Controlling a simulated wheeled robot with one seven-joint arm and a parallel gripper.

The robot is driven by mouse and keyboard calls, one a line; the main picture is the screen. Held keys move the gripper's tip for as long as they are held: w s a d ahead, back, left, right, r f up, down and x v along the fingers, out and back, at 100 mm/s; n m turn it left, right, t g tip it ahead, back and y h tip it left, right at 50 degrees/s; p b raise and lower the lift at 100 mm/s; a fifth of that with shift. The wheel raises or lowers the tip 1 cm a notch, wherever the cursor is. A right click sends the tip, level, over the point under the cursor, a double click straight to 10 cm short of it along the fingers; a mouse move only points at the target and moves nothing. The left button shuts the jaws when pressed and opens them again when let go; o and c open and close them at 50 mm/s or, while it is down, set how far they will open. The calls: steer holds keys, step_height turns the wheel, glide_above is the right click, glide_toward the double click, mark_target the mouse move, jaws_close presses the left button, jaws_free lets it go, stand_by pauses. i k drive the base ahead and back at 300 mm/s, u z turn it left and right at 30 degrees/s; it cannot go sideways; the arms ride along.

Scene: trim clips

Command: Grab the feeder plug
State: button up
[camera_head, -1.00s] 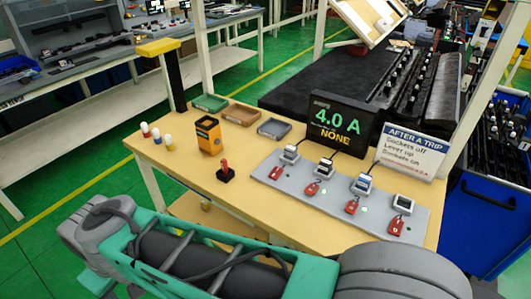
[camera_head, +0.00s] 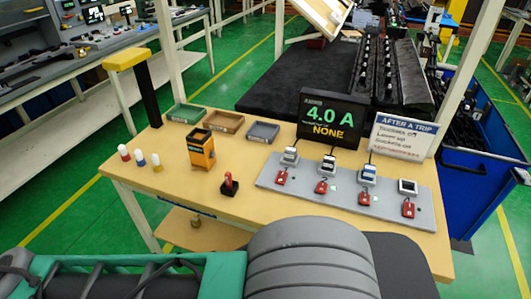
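A grey socket board (camera_head: 270,178) lies along the front right of the wooden table. White and grey plug-like blocks sit along it: one at the left (camera_head: 290,155), one next to it (camera_head: 328,163) and a bluish one (camera_head: 368,172), with dark cords rising behind them. A white-rimmed block with a dark face (camera_head: 407,186) at the right end shows no cord. Red tags or switches lie in front of the blocks. I cannot tell which is the feeder plug. My gripper is not in view; only my green and grey arm links show along the bottom.
A display (camera_head: 331,115) reads 4.0 A and NONE; a sign (camera_head: 403,134) stands beside it. A red lever (camera_head: 229,183), an orange box (camera_head: 201,150), three shallow trays including a green one (camera_head: 188,113), and small capped cylinders (camera_head: 124,152) stand left. Bare tabletop lies between.

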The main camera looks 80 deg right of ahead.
mark_target(290, 154)
steer(key=z, duration=0.1)
steer(key=i, duration=0.3)
steer(key=z, duration=3.45)
steer(key=i, duration=0.45)
steer(key=z, duration=0.5)
steer(key=k, duration=1.1)
steer(key=u, duration=1.05)
steer(key=i, duration=0.5)
steer(key=u, duration=0.05)
